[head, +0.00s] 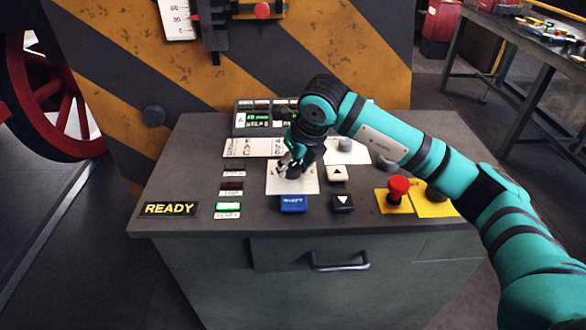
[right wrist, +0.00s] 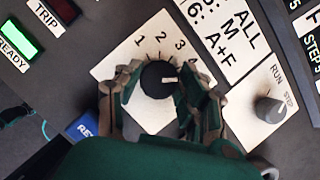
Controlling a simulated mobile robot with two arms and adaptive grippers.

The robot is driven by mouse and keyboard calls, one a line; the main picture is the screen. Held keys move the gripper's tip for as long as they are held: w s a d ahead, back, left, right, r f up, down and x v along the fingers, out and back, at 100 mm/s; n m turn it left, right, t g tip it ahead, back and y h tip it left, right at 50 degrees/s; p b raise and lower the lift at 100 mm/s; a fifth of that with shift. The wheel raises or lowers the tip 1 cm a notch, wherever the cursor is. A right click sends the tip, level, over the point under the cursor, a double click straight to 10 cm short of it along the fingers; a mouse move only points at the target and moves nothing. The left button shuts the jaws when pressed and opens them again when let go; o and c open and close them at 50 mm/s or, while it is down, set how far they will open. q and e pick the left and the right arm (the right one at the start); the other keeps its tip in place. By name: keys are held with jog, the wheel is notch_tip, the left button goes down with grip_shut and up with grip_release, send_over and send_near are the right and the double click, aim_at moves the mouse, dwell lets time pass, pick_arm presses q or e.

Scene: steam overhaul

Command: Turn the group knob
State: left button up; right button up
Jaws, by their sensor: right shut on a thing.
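The group knob (right wrist: 158,79) is a round black dial on a white numbered plate (right wrist: 152,115) in the right wrist view. Its white pointer line points to the right there, toward a finger; the numbers 1, 2 and 3 show above it, and later marks are partly hidden. My right gripper (right wrist: 159,88) is shut on the knob, one finger on each side. In the head view my right gripper (head: 291,161) reaches down over the dark knob (head: 293,172) on its white plate (head: 308,186) and partly covers it. My left gripper is not in view.
A blue button (head: 292,203), black arrow buttons (head: 337,173) and a red mushroom button (head: 398,188) surround the plate. A RUN/STEP knob (right wrist: 270,108) stands beside it in the wrist view. A small display (head: 257,119) stands behind.

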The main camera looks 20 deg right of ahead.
jog(key=shift+m+b, duration=0.3)
jog(key=shift+m, duration=0.4)
jog(key=shift+r+h, duration=0.1)
jog(key=shift+h, duration=0.2)
jog(key=o, duration=1.2)
jog(key=v, duration=1.2)
jog(key=shift+s, duration=0.1)
